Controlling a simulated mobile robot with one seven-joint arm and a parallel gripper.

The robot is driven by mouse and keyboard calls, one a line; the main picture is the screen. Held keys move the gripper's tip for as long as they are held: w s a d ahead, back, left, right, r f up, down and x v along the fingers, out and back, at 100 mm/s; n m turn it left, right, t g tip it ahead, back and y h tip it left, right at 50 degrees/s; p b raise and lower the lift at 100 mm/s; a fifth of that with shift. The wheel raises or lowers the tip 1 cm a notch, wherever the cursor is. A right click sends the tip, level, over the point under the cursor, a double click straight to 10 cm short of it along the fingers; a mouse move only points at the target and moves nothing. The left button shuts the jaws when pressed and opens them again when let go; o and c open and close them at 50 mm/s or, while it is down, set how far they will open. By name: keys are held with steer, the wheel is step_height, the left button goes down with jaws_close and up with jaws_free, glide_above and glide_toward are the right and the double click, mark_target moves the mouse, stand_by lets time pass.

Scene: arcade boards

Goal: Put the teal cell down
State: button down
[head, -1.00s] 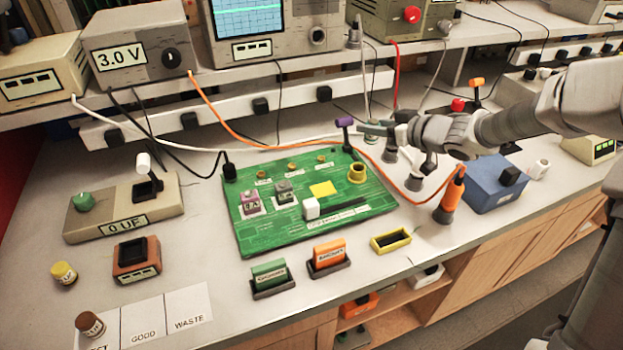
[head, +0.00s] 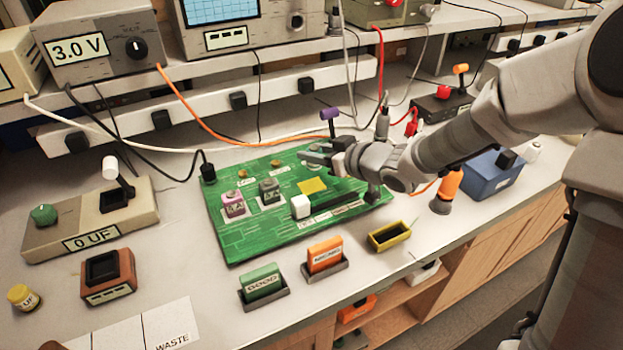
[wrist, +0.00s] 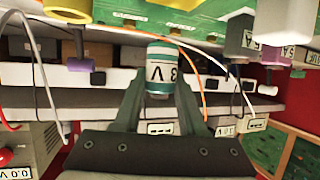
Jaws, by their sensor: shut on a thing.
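The teal cell (wrist: 162,72) is a short cylinder with teal and white bands and a "3 V" label. In the wrist view it sits between the two fingers of my gripper (wrist: 160,92), which is shut on it. In the head view my gripper (head: 316,153) is above the back right part of the green board (head: 262,226), apart from its surface. The cell cannot be clearly told from the fingers there.
A purple-topped lever (head: 330,115) stands just behind my gripper. A green card holder (head: 262,284), an orange card holder (head: 325,256) and an empty yellow tray (head: 390,236) stand in front of the board. A blue box (head: 492,173) is to the right. An orange cable crosses behind.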

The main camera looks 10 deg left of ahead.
mark_target(312, 170)
steer(key=shift+s+a+f, duration=0.25)
steer(key=shift+s+f, duration=0.15)
steer(key=shift+f+b, duration=0.85)
steer(key=shift+f, duration=1)
steer(key=shift+f, duration=0.25)
steer(key=shift+c, duration=2.4)
jaws_free()
steer(key=shift+r, duration=0.1)
